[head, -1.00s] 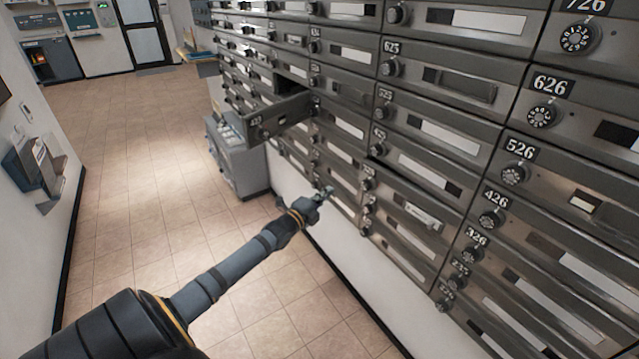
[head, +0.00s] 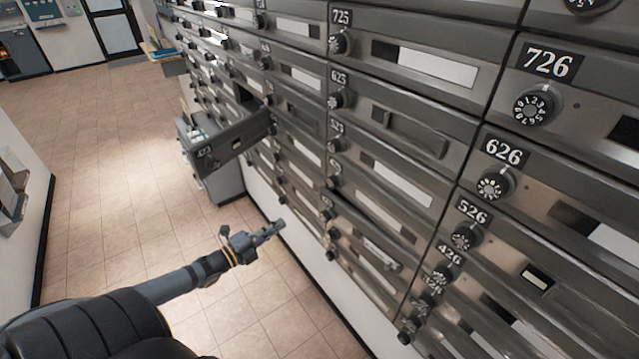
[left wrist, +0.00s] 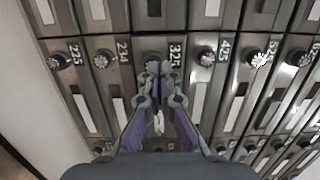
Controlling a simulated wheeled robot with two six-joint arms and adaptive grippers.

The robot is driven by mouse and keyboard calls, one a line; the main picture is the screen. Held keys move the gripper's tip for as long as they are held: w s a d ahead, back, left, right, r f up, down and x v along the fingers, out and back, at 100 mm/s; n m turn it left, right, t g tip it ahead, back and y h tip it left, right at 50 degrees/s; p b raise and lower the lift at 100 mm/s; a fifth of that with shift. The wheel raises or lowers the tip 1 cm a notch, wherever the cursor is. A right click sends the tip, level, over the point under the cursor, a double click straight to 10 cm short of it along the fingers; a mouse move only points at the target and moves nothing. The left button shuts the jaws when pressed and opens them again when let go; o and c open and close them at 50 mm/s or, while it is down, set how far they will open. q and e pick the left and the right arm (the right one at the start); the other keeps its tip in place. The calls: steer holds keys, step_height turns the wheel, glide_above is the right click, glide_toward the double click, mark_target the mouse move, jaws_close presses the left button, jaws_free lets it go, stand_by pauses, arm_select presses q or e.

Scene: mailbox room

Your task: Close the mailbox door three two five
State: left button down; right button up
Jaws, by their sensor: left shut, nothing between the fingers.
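The number 325 (left wrist: 175,55) shows in the left wrist view on a grey mailbox, with its round dial (left wrist: 152,57) partly behind my fingertips. In the head view, a low mailbox door (head: 362,243) in the column under 625 looks slightly ajar, with a dark gap along its upper edge; its number is too small to read. My left gripper (head: 279,229) is shut and empty, in front of the lower boxes. In the left wrist view its fingers (left wrist: 158,72) are together over box 325; contact cannot be told. My right gripper is not in view.
Another mailbox door (head: 232,143) stands wide open, sticking out from the wall left of and above my gripper. A grey cabinet (head: 222,183) stands behind it. Mailbox 626 (head: 503,150) and its neighbours fill the right side. The tiled floor (head: 110,190) at left is clear.

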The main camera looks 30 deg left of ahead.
arm_select(q)
steer(key=b, duration=1.2)
glide_toward(320, 200)
steer(key=w, duration=0.1)
steer(key=w+f, duration=0.1)
steer(key=w, duration=0.1)
steer(key=w+d, duration=0.1)
steer(key=shift+w+d+f, duration=0.1)
steer(key=shift+w+f, duration=0.05)
steer(key=shift+w, duration=0.25)
steer(key=shift+w+d+r, duration=0.1)
steer(key=shift+w+r, duration=0.2)
steer(key=shift+r, duration=0.1)
steer(key=shift+w+d+r, duration=0.1)
steer(key=shift+w+d, duration=0.05)
steer(key=shift+w, duration=0.4)
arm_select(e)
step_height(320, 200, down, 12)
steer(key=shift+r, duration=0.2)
arm_select(q)
steer(key=shift+w, duration=0.1)
